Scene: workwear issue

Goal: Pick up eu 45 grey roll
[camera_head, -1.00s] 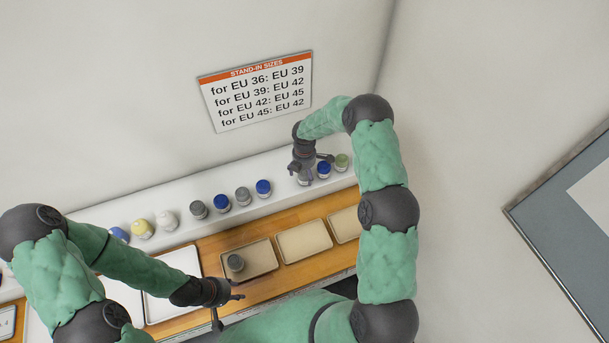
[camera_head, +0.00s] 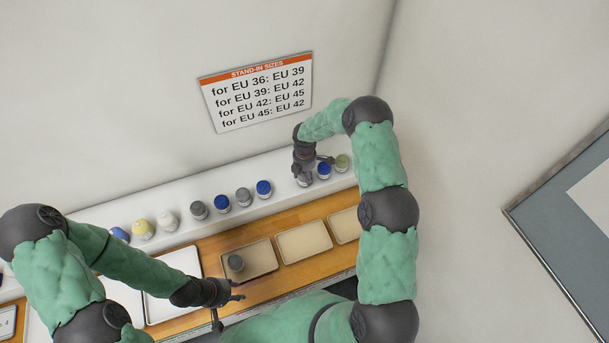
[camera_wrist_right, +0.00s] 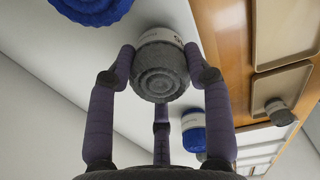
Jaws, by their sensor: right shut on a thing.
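My right gripper (camera_head: 304,178) is at the back shelf. In the right wrist view it is shut on a grey roll (camera_wrist_right: 160,70) with a white label band, its fingers at both sides of it. The print on the band is too cut off to read the size. In the head view the gripper mostly hides this roll. My left gripper (camera_head: 230,306) is open and empty, low in front of the trays.
Blue rolls (camera_head: 323,171) and a green roll (camera_head: 342,162) stand close right of the right gripper. Other grey rolls (camera_head: 199,209) stand further left on the white shelf (camera_head: 285,188). One grey roll (camera_head: 236,262) sits in a beige tray (camera_head: 262,268); another beige tray (camera_head: 304,243) is empty.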

